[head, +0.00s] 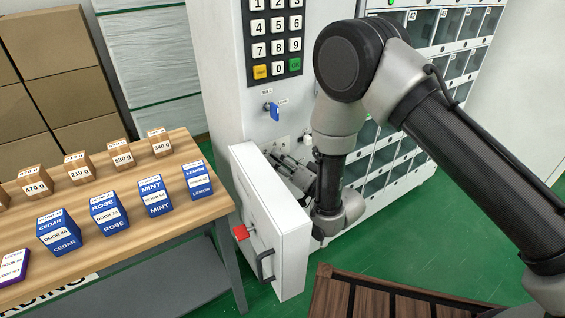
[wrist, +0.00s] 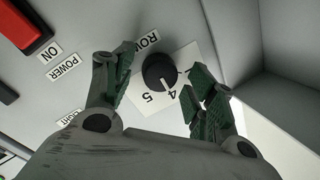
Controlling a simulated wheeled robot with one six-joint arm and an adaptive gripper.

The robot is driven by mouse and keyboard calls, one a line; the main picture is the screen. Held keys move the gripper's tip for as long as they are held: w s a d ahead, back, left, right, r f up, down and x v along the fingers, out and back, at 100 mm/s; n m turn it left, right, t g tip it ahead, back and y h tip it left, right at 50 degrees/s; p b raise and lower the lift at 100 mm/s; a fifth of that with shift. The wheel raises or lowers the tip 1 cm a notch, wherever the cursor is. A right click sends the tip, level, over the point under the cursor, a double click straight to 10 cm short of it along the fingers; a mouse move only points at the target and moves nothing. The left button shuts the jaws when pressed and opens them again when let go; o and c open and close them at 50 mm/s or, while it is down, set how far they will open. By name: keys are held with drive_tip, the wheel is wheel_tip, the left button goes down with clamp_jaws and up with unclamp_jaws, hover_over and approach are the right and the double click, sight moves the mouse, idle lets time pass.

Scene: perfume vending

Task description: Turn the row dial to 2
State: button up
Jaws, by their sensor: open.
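The row dial is a black round knob (wrist: 158,72) with a white pointer line, on a white label plate marked ROW. In the wrist view the pointer is turned toward the 4; the 4 and 5 are readable and the other numbers are hidden or unclear. My gripper (wrist: 160,66) is open, with one green-padded finger on each side of the knob in the picture. I cannot tell whether either pad touches it. In the head view my gripper (head: 291,168) is at the cabinet front behind the open white door, and the dial cannot be made out.
The open door (head: 275,222) with a red handle stands close to my wrist. A red switch (wrist: 22,25) lies beside ON and POWER labels. Above are a keypad (head: 274,38) and blue key (head: 273,110). A wooden table (head: 150,228) with labelled boxes stands left.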

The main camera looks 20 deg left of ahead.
drive_tip(key=c, duration=1)
drive_tip(key=shift+c, duration=0.2)
drive_tip(key=shift+n, duration=0.3)
drive_tip(key=n+h, duration=0.1)
drive_tip(key=n, duration=0.7)
drive_tip(key=shift+r+n, duration=0.1)
drive_tip(key=shift+n, duration=0.2)
drive_tip(key=o, duration=1)
drive_tip(key=shift+o, duration=0.2)
